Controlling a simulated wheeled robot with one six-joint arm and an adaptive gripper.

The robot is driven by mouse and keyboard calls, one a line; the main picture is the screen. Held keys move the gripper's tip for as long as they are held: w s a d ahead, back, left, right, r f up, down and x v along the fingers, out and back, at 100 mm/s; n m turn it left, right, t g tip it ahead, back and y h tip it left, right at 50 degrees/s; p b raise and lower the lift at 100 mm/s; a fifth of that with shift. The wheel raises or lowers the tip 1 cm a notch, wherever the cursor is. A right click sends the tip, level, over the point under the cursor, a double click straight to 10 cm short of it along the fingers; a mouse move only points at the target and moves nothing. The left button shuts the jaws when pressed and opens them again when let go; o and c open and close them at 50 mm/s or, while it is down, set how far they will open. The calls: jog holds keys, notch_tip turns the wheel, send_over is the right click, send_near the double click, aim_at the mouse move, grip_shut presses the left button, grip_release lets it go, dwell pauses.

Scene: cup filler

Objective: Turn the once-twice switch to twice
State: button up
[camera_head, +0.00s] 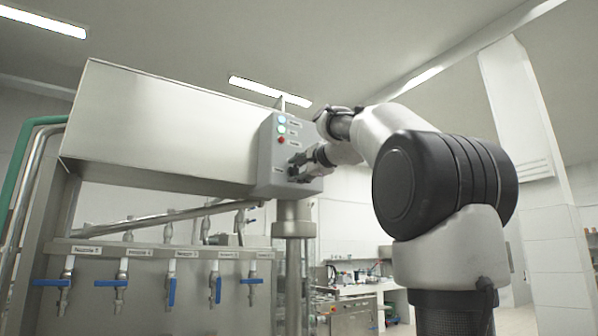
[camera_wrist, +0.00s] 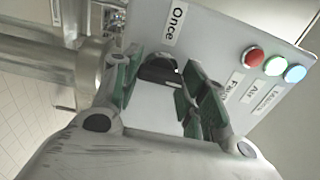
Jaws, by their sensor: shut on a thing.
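The grey control box (camera_head: 266,165) is fixed to the front of the large metal housing. My gripper (camera_head: 303,162) is at its lower face in the head view. In the wrist view, my gripper (camera_wrist: 163,78) has its green-padded fingers on both sides of the black once-twice switch (camera_wrist: 157,70) and is shut on it. The label "Once" (camera_wrist: 176,22) is readable on the panel beside the switch. No "Twice" label can be read, and the fingers cover part of the panel. The switch's exact pointing direction is hard to tell.
A red light (camera_wrist: 253,56), a green light (camera_wrist: 275,66) and a bluish light (camera_wrist: 294,74) sit on the same panel. A metal post (camera_head: 293,225) stands under the box. Several blue-handled nozzle valves (camera_head: 170,290) line the machine at lower left.

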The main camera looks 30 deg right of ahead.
jog(key=shift+f, duration=0.1)
jog(key=o, duration=1)
jog(key=shift+s, duration=0.1)
jog(key=s, duration=1.1)
jog(key=shift+s+d, duration=0.2)
jog(key=shift+s, duration=0.2)
